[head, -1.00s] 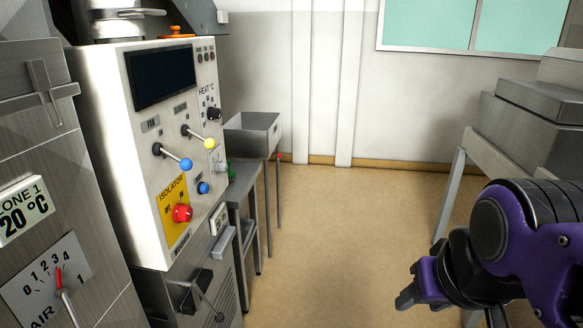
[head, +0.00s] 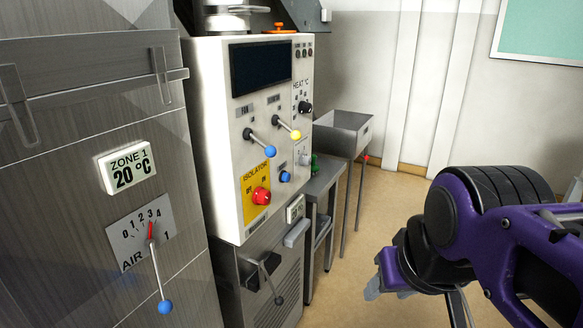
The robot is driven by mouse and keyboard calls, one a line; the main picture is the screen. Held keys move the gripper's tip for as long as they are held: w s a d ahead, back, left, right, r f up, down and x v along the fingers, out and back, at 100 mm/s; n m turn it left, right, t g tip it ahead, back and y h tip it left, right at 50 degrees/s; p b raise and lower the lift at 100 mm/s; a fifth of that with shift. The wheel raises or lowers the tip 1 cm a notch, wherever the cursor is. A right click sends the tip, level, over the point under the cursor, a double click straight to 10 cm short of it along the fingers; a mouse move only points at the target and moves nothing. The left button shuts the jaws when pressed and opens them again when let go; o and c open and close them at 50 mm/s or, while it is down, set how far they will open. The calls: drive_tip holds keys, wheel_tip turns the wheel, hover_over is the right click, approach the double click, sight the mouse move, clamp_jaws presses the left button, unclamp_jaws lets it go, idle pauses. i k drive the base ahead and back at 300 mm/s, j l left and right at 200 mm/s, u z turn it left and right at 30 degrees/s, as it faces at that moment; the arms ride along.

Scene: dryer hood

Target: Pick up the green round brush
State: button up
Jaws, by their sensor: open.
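A small green thing (head: 315,162) shows at the right edge of the control cabinet, above the narrow metal side table (head: 325,178). It is mostly hidden by the cabinet, and too little shows to tell whether it is the round brush. My gripper (head: 386,291) is at the lower right, at the end of my purple and black arm. It is open, points down and left, and looks empty. It is well apart from the green thing, nearer to me.
The white control cabinet (head: 243,215), with levers and knobs sticking out, stands left of centre. A steel unit (head: 70,235) with a dial and lever fills the left. A metal sink (head: 345,128) stands behind the side table. Tan floor (head: 345,290) lies open right of the cabinet.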

sight(315, 168)
drive_tip(key=u, duration=1)
drive_tip(key=i+l+u, duration=0.15)
drive_tip(key=l+u, duration=0.25)
drive_tip(key=i+l+u, duration=0.1)
drive_tip(key=l+u, duration=0.75)
drive_tip(key=l, duration=0.3)
drive_tip(key=l+u, duration=0.25)
drive_tip(key=l, duration=0.6)
drive_tip(key=k+l, duration=0.1)
drive_tip(key=l, duration=1.6)
drive_tip(key=k+z, duration=0.25)
drive_tip(key=k, duration=0.4)
